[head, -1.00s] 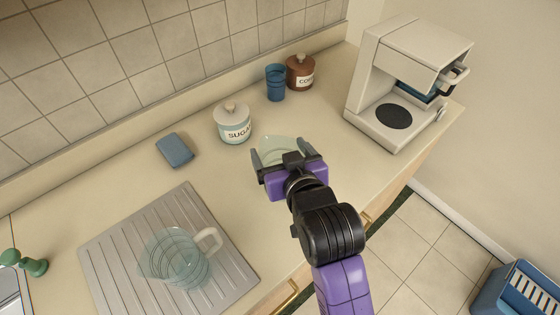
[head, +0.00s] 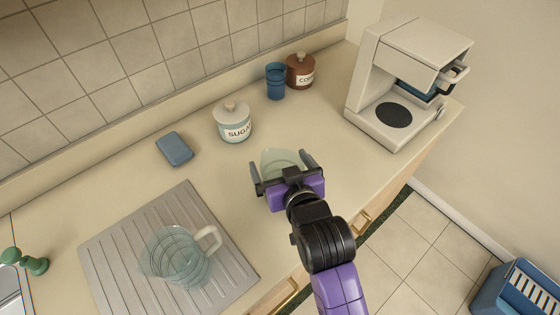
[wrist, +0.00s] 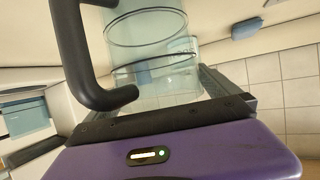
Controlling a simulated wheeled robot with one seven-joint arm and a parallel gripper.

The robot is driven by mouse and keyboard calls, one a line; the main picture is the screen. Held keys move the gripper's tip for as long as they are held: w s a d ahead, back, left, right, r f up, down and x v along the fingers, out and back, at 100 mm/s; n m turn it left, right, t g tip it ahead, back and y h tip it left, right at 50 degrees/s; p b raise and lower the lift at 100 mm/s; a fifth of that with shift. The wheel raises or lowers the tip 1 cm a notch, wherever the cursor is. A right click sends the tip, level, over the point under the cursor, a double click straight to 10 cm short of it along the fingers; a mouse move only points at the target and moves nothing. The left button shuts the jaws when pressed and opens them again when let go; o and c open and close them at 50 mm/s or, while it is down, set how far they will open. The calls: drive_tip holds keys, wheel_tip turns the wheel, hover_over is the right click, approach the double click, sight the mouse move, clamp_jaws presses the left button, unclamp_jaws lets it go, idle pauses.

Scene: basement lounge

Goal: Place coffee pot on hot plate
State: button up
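My gripper (head: 282,166) has its fingers on either side of a pale glass pot (head: 284,156) over the counter, and seems closed on its body. The wrist view shows this pot's clear body (wrist: 148,35) and a thick black handle (wrist: 72,45) close in front of the purple palm. I take it as the coffee pot. Its lower part is hidden by my gripper in the head view, so whether it touches the counter is unclear. The coffee maker (head: 385,52) stands at the back right. Its round black hot plate (head: 394,116) is bare.
A clear jug with a white handle (head: 180,253) stands on the ribbed drainboard (head: 108,262). A sugar jar (head: 234,124), blue cup (head: 275,82), brown jar (head: 300,72) and blue sponge (head: 174,149) are along the back. Counter between sugar jar and coffee maker is clear.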

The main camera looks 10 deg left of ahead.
drive_tip(key=shift+r, duration=0.3)
drive_tip(key=b+v, duration=0.1)
drive_tip(key=v, duration=1.1)
drive_tip(key=shift+f, duration=0.15)
